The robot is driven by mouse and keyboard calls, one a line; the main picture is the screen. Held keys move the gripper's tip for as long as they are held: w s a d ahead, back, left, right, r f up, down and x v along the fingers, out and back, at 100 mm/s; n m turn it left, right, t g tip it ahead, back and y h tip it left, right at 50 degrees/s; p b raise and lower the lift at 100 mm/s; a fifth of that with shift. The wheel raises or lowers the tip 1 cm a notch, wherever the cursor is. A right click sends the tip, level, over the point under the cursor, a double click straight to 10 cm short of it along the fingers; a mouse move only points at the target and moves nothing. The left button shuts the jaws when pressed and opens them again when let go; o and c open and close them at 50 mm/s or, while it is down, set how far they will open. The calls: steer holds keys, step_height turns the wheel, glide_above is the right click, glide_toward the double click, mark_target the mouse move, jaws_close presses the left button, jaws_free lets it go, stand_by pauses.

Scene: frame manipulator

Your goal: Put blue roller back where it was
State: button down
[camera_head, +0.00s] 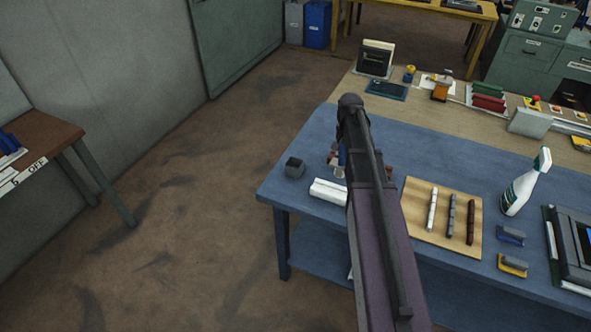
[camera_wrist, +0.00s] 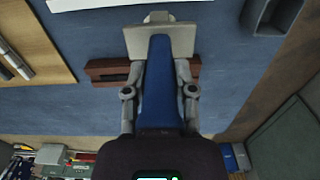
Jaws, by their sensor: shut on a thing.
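The blue roller (camera_wrist: 158,95) is between the fingers of my gripper (camera_wrist: 158,68), which is shut on it. Its long blue part runs between the fingers, and a wide pale end (camera_wrist: 160,40) shows beyond the fingertips. In the head view a bit of the blue roller (camera_head: 342,155) shows beside my arm, above the blue table (camera_head: 310,140). A dark brown block (camera_wrist: 107,72) lies behind the roller in the wrist view, showing on both sides of it. My arm hides most of this area in the head view. I cannot tell whether the roller touches the block.
A tan table (camera_head: 440,112) with several items adjoins behind.

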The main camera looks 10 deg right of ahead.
steer(key=w+a+r+p, duration=0.2)
steer(key=w+a, duration=0.3)
steer(key=a, duration=0.2)
steer(key=w+a+r+p, duration=0.2)
steer(key=w+a, duration=0.3)
steer(key=a, duration=0.3)
steer(key=shift+w+r, duration=0.3)
steer(key=shift+r, duration=0.05)
steer(key=shift+f, duration=0.15)
step_height(320, 180, down, 6)
steer(key=b, duration=0.6)
steer(key=shift+f, duration=0.15)
steer(key=shift+f+b, duration=1.75)
steer(key=shift+b, duration=0.1)
steer(key=shift+f, duration=0.1)
